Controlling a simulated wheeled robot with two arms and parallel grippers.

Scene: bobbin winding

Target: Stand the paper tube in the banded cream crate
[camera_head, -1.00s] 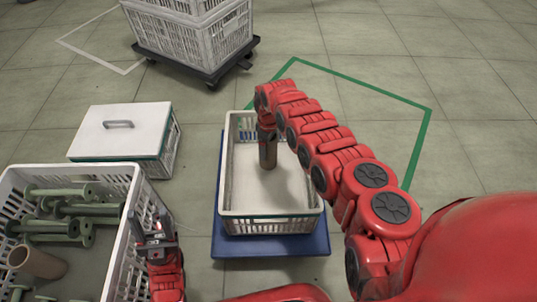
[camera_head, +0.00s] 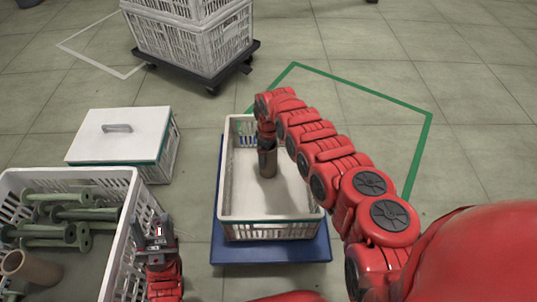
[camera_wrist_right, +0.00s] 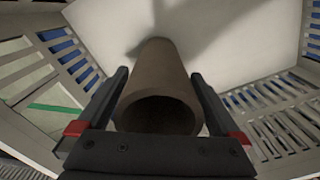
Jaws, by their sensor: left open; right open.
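The brown paper tube (camera_head: 267,164) stands upright on the floor of the cream crate (camera_head: 270,231), which has a green band along its rim. My right gripper (camera_head: 266,137) reaches down into this crate at the tube's top. In the right wrist view, the open fingers of my right gripper (camera_wrist_right: 159,76) lie on either side of the tube (camera_wrist_right: 158,95), with its hollow end towards the camera. Gaps show between the fingers and the tube. My left gripper (camera_head: 159,232) is open and empty beside the right wall of the left crate.
The left crate (camera_head: 128,205) holds several green bobbins (camera_head: 58,215) and another brown tube (camera_head: 30,268). A white lidded box (camera_head: 118,135) stands behind it. The cream crate rests on a blue base (camera_head: 270,253). Stacked crates (camera_head: 190,45) stand on a dark dolly at the back.

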